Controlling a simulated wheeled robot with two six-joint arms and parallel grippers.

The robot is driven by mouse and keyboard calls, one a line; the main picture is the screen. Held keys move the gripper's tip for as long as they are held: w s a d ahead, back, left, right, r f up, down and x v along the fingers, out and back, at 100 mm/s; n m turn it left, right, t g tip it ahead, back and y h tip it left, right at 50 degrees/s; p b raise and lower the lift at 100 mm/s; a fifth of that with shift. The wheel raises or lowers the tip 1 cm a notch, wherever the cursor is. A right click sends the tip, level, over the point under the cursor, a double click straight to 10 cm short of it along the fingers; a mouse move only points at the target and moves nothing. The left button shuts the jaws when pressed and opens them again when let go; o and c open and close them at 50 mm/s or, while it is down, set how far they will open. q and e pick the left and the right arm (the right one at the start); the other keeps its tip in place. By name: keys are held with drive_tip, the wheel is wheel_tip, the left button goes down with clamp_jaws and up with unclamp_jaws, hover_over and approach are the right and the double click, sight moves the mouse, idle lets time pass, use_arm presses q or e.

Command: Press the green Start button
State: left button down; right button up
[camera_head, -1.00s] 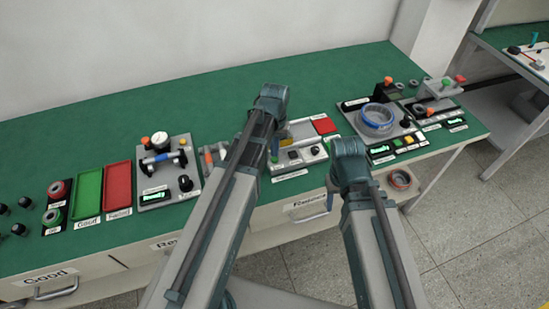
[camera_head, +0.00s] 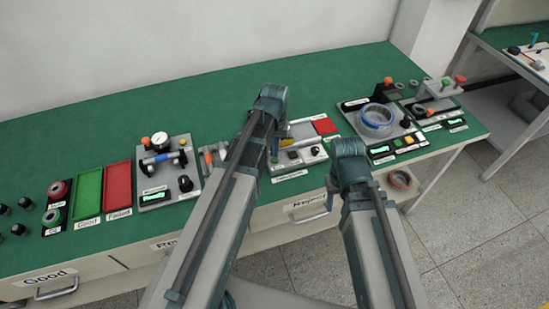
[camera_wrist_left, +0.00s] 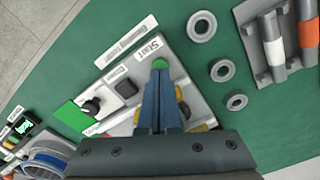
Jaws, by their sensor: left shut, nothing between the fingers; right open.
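The green Start button (camera_wrist_left: 160,64) is a small round cap at the tip of my left fingers in the left wrist view, beside the printed "Start" label (camera_wrist_left: 150,48). My left gripper (camera_wrist_left: 159,75) is shut and empty. Its fingertips overlap the button's lower edge in the picture; I cannot tell whether they press it. The button sits on a light grey panel (camera_wrist_left: 183,62), which also shows in the head view (camera_head: 310,153). My left arm hides the button there. My right gripper (camera_head: 338,182) is lower right of that panel in the head view, with its fingers largely hidden by the wrist.
A black knob (camera_wrist_left: 90,106) and a dark square block (camera_wrist_left: 126,87) stand on the panel. Several grey rings (camera_wrist_left: 201,26) lie beside it on the green table. A fixture with a blue ring (camera_head: 377,118) stands to the right. Red and green trays (camera_head: 118,186) lie left.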

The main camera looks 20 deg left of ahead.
use_arm(q)
drive_tip(key=shift+f, duration=0.25)
idle(0.4)
drive_tip(key=shift+f+b, duration=0.85)
drive_tip(key=shift+b, duration=0.25)
drive_tip(key=shift+r, duration=0.2)
wheel_tip(320, 180, up, 7)
drive_tip(key=p, duration=0.7)
wheel_tip(320, 180, up, 7)
drive_tip(key=p, duration=0.8)
hover_over(275, 159)
drive_tip(key=shift+b, duration=0.4)
